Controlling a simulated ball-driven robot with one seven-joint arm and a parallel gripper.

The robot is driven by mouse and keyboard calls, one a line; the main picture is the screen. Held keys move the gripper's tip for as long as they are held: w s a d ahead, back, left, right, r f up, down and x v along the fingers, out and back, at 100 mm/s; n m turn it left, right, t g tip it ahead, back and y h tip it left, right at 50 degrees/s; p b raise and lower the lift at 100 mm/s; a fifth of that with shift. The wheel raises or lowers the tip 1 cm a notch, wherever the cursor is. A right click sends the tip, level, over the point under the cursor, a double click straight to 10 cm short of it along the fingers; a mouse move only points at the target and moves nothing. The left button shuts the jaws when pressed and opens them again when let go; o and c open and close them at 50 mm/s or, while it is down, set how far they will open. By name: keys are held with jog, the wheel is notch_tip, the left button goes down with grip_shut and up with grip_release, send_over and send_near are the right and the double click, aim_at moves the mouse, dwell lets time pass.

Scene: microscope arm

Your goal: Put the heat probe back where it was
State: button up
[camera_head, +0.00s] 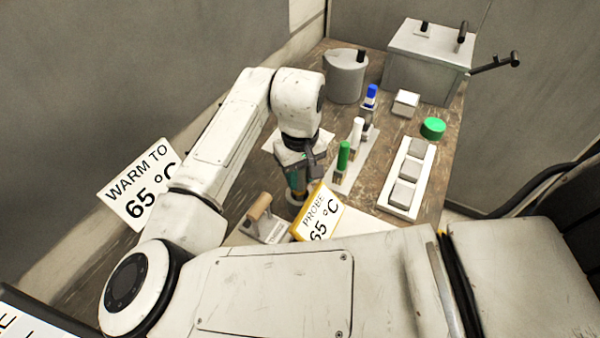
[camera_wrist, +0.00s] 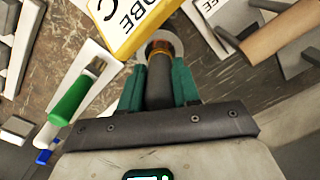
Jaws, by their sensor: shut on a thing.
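My gripper (camera_wrist: 158,85) is shut on the heat probe (camera_wrist: 158,78), a dark cylinder with a copper-brown band at its far end. The green fingers press on it from both sides. The probe's end is at a pale round ring (camera_wrist: 163,47) on the bench; I cannot tell whether it is inside the ring or just above it. In the head view my gripper (camera_head: 297,182) points down over the bench and hides most of the probe. A yellow-edged sign reading "PROBE 65 °C" (camera_head: 320,214) stands right beside it.
A wooden-handled tool (camera_head: 260,207) lies close on the left. A rack (camera_head: 352,178) with green- and white-capped tubes stands at the right, beside a white tray (camera_head: 402,211) of grey blocks. A grey pot (camera_head: 346,78) and box (camera_head: 428,75) stand at the back.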

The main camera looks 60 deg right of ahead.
jog(key=o, duration=1.1)
jog(key=shift+c, duration=0.2)
jog(key=shift+r, duration=0.1)
notch_tip(320, 180, up, 12)
jog(key=shift+b, duration=0.8)
